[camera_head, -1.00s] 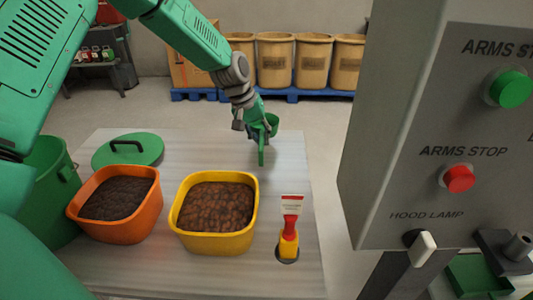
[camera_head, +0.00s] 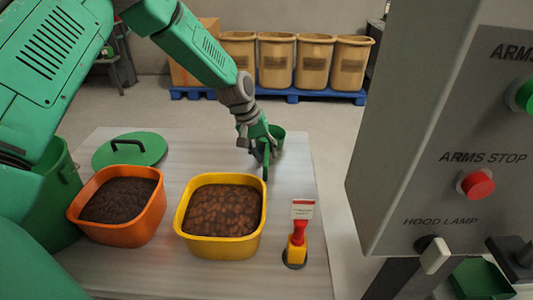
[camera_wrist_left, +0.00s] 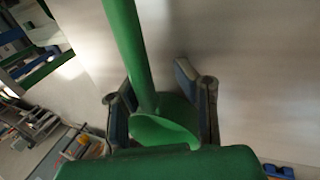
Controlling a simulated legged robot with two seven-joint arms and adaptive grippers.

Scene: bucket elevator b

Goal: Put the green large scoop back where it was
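The green large scoop (camera_head: 276,140) is in my left gripper (camera_head: 262,148), over the far right part of the table. Its handle hangs down in front of the gripper, near the tabletop; I cannot tell whether it touches. In the left wrist view, the green shaft (camera_wrist_left: 128,45) runs between the two fingers of my left gripper (camera_wrist_left: 160,95), with its rounded green part low between them. The fingers are around the scoop, and part of the contact is hidden. My right gripper is out of view.
A yellow tub (camera_head: 220,247) and an orange tub (camera_head: 118,233) with dark contents stand nearer. A green lid (camera_head: 130,150) lies behind them. A red-and-yellow tool (camera_head: 298,240) stands upright at right. A grey button panel (camera_head: 430,130) looms right of the table.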

